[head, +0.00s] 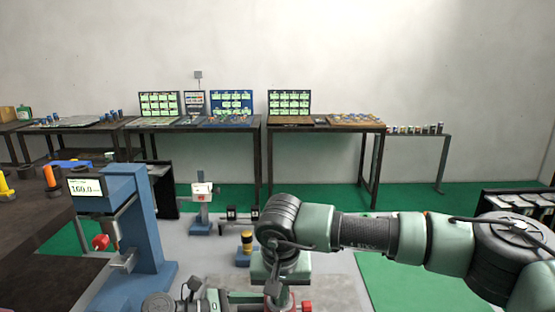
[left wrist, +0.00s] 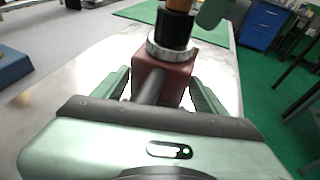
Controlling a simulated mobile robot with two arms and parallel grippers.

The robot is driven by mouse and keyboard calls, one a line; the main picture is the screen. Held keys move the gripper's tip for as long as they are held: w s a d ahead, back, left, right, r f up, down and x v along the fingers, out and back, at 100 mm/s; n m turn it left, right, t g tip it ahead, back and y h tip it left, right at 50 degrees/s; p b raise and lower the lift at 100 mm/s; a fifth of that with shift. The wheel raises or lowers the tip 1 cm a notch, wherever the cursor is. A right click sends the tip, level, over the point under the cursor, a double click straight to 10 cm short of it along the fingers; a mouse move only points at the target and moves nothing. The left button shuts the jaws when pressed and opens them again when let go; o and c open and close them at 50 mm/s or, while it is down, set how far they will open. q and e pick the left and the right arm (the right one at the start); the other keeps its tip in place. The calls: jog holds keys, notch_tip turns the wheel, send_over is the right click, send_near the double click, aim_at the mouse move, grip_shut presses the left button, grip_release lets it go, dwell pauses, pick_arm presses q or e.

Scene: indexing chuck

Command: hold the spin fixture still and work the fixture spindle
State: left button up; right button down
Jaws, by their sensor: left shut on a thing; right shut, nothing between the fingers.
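The spin fixture shows in the left wrist view as a dark red block (left wrist: 165,78) with a silver graduated ring (left wrist: 171,50). Its spindle (left wrist: 175,28) stands on top, black with an orange upper end that is cut off by the picture edge. My left gripper (left wrist: 164,92) has a green finger on each side of the block and is shut on it. In the head view my right gripper (head: 275,289) points down at the bottom middle, shut and empty. A bit of the red fixture (head: 303,306) shows beside it; my right arm hides most of the rest.
A blue stand with a display (head: 150,235) rises at the left. Tables with cases (head: 290,103) line the back wall. Green floor (head: 405,285) is clear at the right.

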pick_arm(q)
jog(key=shift+s+f, duration=0.15)
pick_arm(e)
jog(key=shift+s, duration=0.15)
jog(key=w+v, duration=0.1)
jog(key=v, duration=0.5)
jog(key=shift+r, duration=0.1)
pick_arm(q)
jog(key=o, duration=1.5)
jog(key=shift+o, duration=0.2)
